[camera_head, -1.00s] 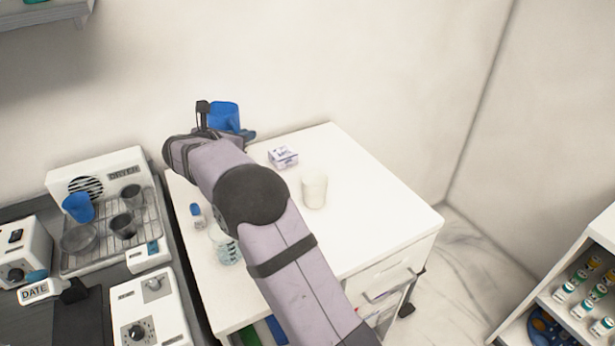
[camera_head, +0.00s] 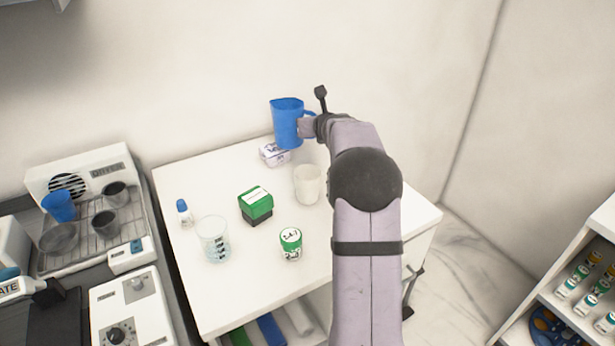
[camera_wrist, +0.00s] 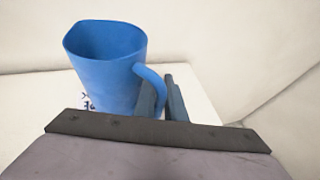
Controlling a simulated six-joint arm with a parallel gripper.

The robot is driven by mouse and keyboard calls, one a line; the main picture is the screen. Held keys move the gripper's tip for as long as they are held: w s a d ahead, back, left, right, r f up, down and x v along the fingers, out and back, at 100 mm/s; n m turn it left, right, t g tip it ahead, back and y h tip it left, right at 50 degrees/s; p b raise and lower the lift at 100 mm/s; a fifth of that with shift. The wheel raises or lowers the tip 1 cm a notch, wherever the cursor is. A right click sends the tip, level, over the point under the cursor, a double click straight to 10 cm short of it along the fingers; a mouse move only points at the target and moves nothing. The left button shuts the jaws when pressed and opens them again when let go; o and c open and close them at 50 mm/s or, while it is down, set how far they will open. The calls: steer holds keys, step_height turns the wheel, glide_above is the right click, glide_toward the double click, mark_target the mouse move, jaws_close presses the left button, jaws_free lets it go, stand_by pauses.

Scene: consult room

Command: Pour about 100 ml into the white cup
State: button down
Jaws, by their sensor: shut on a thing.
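A blue jug (camera_head: 286,124) is held upright above the back of the white table, in front of the wall. My gripper (camera_head: 308,122) is shut on its handle, on the jug's right side. In the wrist view the jug (camera_wrist: 106,66) stands upright, its handle between the dark fingers of my gripper (camera_wrist: 166,102); its contents cannot be seen. The white cup (camera_head: 308,186) stands upright on the table, below and slightly right of the jug in the head view, left of my arm.
A drying rack (camera_head: 85,240) with cups is at left.

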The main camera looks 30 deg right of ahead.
steer(key=s+d, duration=0.2)
steer(key=s, duration=0.1)
steer(key=s+d+f+n+y+b, duration=0.1)
steer(key=s+d, duration=0.2)
steer(key=s, duration=0.1)
steer(key=s+d+f+n+y+b, duration=0.1)
steer(key=s+d, duration=0.1)
steer(key=s, duration=0.1)
steer(key=shift+s+d+f+t, duration=0.15)
steer(key=shift+s+f+t, duration=0.05)
steer(key=shift+s+t, duration=0.1)
steer(key=s+y, duration=0.1)
steer(key=s, duration=0.3)
steer(key=s+d+f+n+y+b, duration=0.1)
steer(key=s, duration=0.2)
steer(key=s+d+n, duration=0.1)
steer(key=s, duration=0.3)
steer(key=shift+s+d+f+y+b, duration=0.1)
steer(key=shift+s+f+y+b, duration=0.05)
steer(key=shift+s+y+b, duration=0.2)
steer(key=shift+s, duration=0.6)
steer(key=shift+n, duration=0.3)
steer(key=w+a+r+n+g+h+p, duration=0.3)
steer(key=a+r+n+g+h+p, duration=0.1)
steer(key=p, duration=0.7)
step_height(320, 180, up, 4)
steer(key=shift+a+f+n+h, duration=0.1)
steer(key=shift+a+n+h, duration=0.4)
steer(key=shift+a, duration=0.5)
